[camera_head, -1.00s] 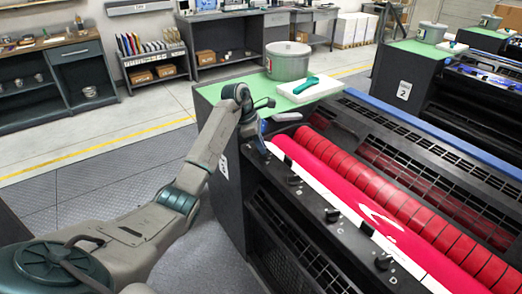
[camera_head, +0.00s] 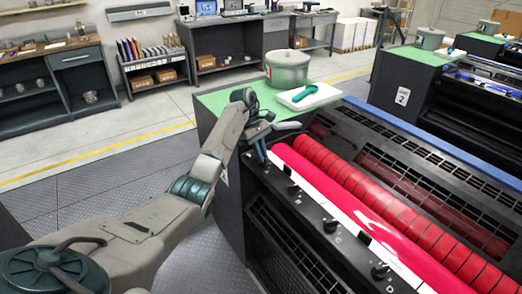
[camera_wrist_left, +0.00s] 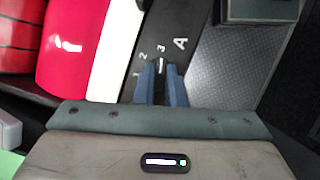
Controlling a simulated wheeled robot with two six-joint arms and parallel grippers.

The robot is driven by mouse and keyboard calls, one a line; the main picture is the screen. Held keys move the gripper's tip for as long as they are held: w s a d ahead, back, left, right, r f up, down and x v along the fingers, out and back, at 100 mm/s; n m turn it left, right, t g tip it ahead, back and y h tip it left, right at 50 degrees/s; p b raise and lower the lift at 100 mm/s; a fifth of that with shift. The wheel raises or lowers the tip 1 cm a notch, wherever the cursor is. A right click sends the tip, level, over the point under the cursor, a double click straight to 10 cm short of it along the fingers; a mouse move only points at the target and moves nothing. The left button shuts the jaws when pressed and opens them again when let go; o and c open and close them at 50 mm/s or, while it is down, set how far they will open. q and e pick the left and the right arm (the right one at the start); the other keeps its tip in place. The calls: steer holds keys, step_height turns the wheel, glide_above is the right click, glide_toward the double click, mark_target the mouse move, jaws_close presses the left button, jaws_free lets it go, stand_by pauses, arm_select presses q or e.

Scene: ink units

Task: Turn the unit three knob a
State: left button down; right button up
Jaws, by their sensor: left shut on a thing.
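Knob A (camera_wrist_left: 161,65) sits on the dark control strip of the near press and is largely hidden between my left fingers. In the left wrist view its white pointer line faces the printed 3; the marks 1, 2 and 3 and a large letter A (camera_wrist_left: 180,43) are beside it. My left gripper (camera_head: 264,154) is at the far end of the strip, its blue fingers (camera_wrist_left: 162,85) shut on the knob. In the head view the arm covers the knob. My right gripper is not in view.
More black knobs (camera_head: 330,224) line the strip towards me. Red rollers (camera_head: 385,200) lie to its right. A green-topped cabinet (camera_head: 225,101) behind the gripper carries a grey pot (camera_head: 287,70) and a white pad (camera_head: 318,97) with a teal tool.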

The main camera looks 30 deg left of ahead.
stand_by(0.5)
arm_select(q)
steer(key=c, duration=1.5)
jaws_free()
steer(key=shift+r, duration=0.1)
steer(key=p+v, duration=0.8)
steer(key=v, duration=0.2)
steer(key=shift+r, duration=0.35)
steer(key=shift+w+a, duration=0.1)
